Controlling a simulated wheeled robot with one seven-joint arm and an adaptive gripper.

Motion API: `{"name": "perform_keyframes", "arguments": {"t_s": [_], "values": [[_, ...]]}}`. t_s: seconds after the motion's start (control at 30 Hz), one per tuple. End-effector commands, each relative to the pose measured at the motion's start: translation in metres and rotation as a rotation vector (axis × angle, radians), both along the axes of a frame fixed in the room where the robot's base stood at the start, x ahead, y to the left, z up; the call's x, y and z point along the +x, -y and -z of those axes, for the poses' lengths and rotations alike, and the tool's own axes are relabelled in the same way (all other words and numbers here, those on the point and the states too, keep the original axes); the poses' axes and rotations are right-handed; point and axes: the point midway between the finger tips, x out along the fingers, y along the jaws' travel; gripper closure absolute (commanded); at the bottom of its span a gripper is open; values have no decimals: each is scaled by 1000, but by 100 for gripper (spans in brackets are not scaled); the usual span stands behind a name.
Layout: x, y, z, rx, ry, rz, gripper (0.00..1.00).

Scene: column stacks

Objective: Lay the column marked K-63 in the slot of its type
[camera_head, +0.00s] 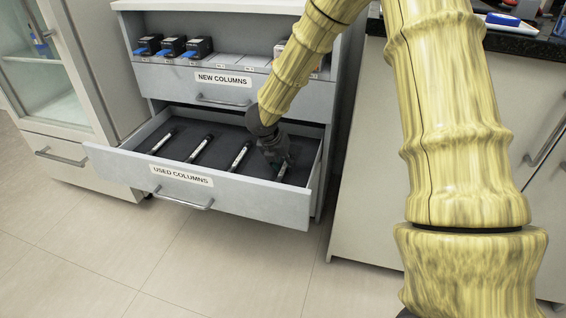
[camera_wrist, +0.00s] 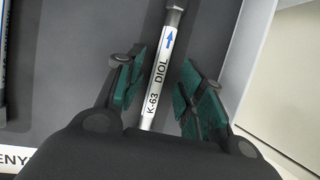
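The column marked K-63 (camera_wrist: 165,52) is a slim silver tube with a white label reading K-63 DIOL and a blue arrow. It lies in the rightmost place of the open drawer marked USED COLUMNS (camera_head: 228,189); part of it shows below my gripper in the head view (camera_head: 283,173). My gripper (camera_head: 279,158) points down into the drawer. In the wrist view its green-padded fingers (camera_wrist: 163,84) are open on either side of the column, with a gap on both sides. The column's lower end is hidden behind the gripper body.
Other used columns (camera_head: 200,149) lie to the left on the dark drawer lining. The drawer's right wall (camera_head: 318,172) is close to my gripper.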

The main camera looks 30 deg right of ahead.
Motion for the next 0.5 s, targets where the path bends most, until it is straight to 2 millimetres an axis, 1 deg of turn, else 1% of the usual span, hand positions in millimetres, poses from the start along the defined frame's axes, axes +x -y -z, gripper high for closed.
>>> {"name": "perform_keyframes", "arguments": {"t_s": [0.17,0.27,0.5], "values": [[-1,-5,-13,1,2,0,61],[-4,-11,-27,1,2,-1,61],[-10,-28,-68,1,4,-1,61]]}}
